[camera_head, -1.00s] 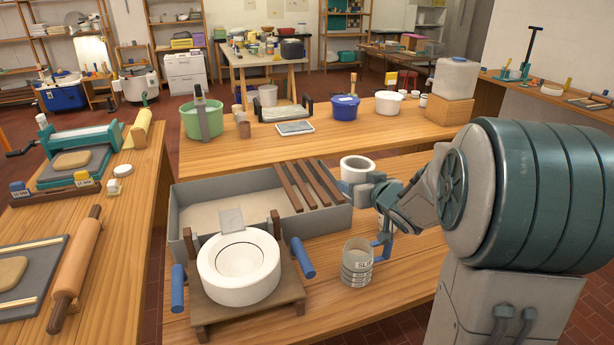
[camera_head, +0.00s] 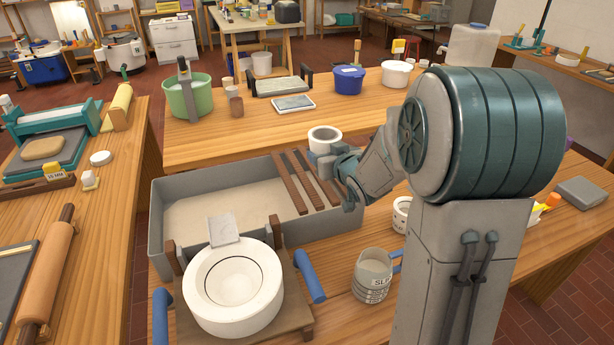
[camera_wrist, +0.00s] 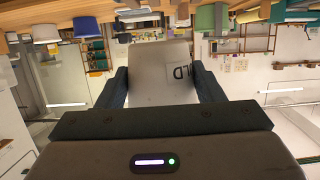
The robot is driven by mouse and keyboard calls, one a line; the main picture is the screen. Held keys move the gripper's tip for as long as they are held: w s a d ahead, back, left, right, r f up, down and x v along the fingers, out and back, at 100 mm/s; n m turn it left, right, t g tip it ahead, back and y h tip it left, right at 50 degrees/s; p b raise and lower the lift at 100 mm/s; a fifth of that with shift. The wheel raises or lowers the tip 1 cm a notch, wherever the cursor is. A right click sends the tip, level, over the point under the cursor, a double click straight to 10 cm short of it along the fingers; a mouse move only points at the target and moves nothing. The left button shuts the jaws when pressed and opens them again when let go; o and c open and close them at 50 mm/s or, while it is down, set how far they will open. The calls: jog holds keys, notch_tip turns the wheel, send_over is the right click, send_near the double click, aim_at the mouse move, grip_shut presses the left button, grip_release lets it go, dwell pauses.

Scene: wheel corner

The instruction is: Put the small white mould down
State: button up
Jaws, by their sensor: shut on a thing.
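The small white mould (camera_head: 325,134) is a short, round, open-topped cup. My gripper (camera_head: 325,158) is shut on it and holds it upright. In the head view it appears by the far right end of the grey trough (camera_head: 205,245), near the dark wooden slats (camera_head: 294,181) laid across it. Its height above them is hard to tell. In the wrist view the mould (camera_wrist: 160,72) sits between both fingers, with dark lettering on its side. My gripper and forearm hide part of the slats and the trough's right end.
A large round white mould (camera_head: 234,285) stands on a wooden stand in front of the trough. A slip jug (camera_head: 372,275) and another white pot (camera_head: 401,214), partly behind my arm, stand to the right. The back table holds a green bucket (camera_head: 188,98) and a blue tub (camera_head: 348,80).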

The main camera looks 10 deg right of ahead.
send_over(306, 186)
notch_tip(306, 186, down, 3)
jog(key=shift+s+f, duration=0.1)
jog(key=shift+f, duration=1.95)
jog(key=shift+f, duration=0.2)
jog(key=o, duration=1.2)
jog(key=shift+o, duration=0.2)
jog(key=shift+r, duration=0.1)
